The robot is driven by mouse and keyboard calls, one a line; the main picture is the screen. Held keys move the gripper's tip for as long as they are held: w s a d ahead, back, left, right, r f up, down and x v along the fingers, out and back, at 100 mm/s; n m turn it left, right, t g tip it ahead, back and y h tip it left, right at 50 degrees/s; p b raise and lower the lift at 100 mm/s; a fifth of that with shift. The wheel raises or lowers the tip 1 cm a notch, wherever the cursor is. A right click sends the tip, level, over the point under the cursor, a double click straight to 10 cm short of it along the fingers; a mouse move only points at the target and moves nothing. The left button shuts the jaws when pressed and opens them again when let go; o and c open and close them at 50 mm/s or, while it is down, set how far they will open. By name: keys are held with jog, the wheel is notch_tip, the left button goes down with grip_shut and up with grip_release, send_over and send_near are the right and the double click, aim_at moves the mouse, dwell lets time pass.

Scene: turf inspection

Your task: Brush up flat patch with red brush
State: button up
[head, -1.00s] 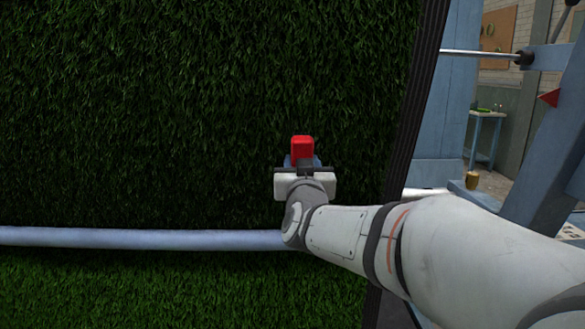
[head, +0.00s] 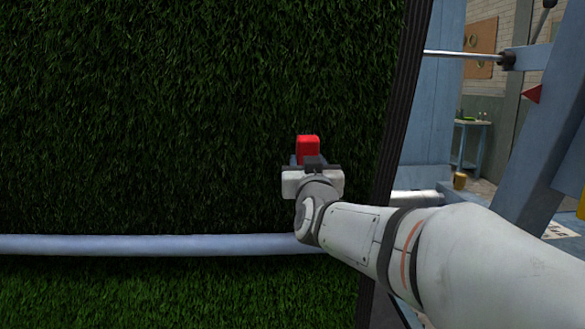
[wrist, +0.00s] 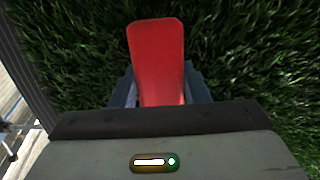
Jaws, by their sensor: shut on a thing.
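The red brush (head: 308,146) is held in my gripper (head: 309,161), in front of the upright turf panel (head: 170,120). In the wrist view the red brush (wrist: 157,60) extends away from the jaws (wrist: 160,92), with turf (wrist: 240,50) behind it and on both sides. My gripper is shut on it. The bristles are hidden, so I cannot tell whether they touch the turf. No distinct flat patch can be picked out in the dark grass.
A pale horizontal pipe (head: 150,244) crosses in front of the turf below the gripper. A dark edge strip (head: 400,110) bounds the panel on the right. Beyond it stand a blue frame (head: 545,140) and a small table (head: 470,140).

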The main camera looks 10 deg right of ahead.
jog(key=shift+d+b, duration=0.5)
jog(key=shift+d, duration=0.25)
jog(key=shift+d, duration=0.1)
jog(key=shift+s+d+b, duration=0.1)
jog(key=shift+d+b, duration=1.75)
jog(key=shift+b, duration=0.3)
